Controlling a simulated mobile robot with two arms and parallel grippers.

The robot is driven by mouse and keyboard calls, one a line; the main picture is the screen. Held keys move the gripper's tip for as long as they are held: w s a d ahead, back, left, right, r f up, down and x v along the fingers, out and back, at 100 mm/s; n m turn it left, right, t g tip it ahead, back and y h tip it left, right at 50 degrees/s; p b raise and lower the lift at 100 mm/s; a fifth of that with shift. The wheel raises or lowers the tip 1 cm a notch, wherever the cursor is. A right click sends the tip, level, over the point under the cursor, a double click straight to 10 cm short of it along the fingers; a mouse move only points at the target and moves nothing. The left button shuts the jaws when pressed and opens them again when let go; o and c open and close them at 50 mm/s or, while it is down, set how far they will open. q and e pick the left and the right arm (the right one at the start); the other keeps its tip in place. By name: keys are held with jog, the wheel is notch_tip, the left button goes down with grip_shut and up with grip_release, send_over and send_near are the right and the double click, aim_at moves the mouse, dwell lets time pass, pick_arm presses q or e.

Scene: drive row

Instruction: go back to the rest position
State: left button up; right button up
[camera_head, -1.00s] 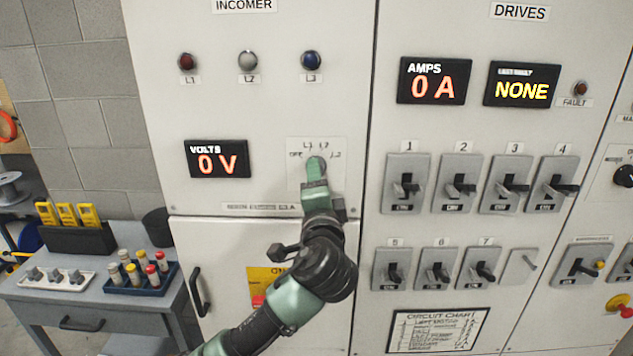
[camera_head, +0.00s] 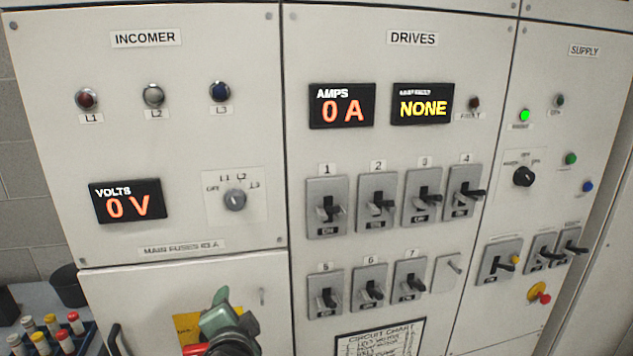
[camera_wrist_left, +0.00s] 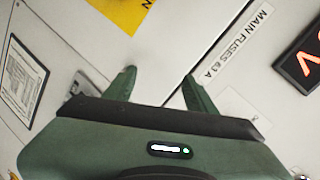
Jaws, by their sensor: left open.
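My left gripper (camera_head: 216,308) is low in the head view, in front of the lower door of the INCOMER cabinet. In the left wrist view its two green fingers (camera_wrist_left: 160,85) are apart with nothing between them. They point at the pale cabinet face, near the MAIN FUSES label (camera_wrist_left: 236,43). The grey selector knob (camera_head: 235,200) on the INCOMER panel is clear of the gripper. The VOLTS display (camera_head: 128,201) reads 0 V. My right gripper shows in neither view.
The DRIVES panel (camera_head: 300,255) has several switches sticking out, with the AMPS display (camera_head: 342,106) at 0 A above. The SUPPLY panel (camera_head: 600,120) is at right, with a lit green lamp (camera_head: 524,115). A yellow sign (camera_head: 187,326) is behind the gripper. A side table with a blue tray (camera_head: 88,340) stands lower left.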

pick_arm(q)
jog(key=s+a+f+n+g+h, duration=0.2)
jog(key=s+f+n+g, duration=0.25)
jog(key=s+f, duration=0.95)
jog(key=s+f+n+g+h, duration=0.1)
jog(key=s+f+g, duration=0.2)
jog(key=s+f, duration=0.35)
jog(key=s+f+n+g+h, duration=0.1)
jog(key=s+f+n+g, duration=0.15)
jog(key=s, duration=0.75)
notch_tip(320, 180, down, 28)
jog(key=g+b, duration=0.1)
jog(key=b, duration=0.3)
jog(key=s+a+f+b, duration=0.1)
jog(key=s+f+b, duration=0.1)
jog(key=s+f, duration=0.7)
jog(key=s+a+f+m+g+b, duration=0.1)
jog(key=s+a+f, duration=0.1)
jog(key=s+f, duration=0.7)
notch_tip(320, 180, down, 4)
jog(key=shift+f+b, duration=0.15)
jog(key=shift+b, duration=0.25)
jog(key=shift+s, duration=0.1)
jog(key=shift+c, duration=0.2)
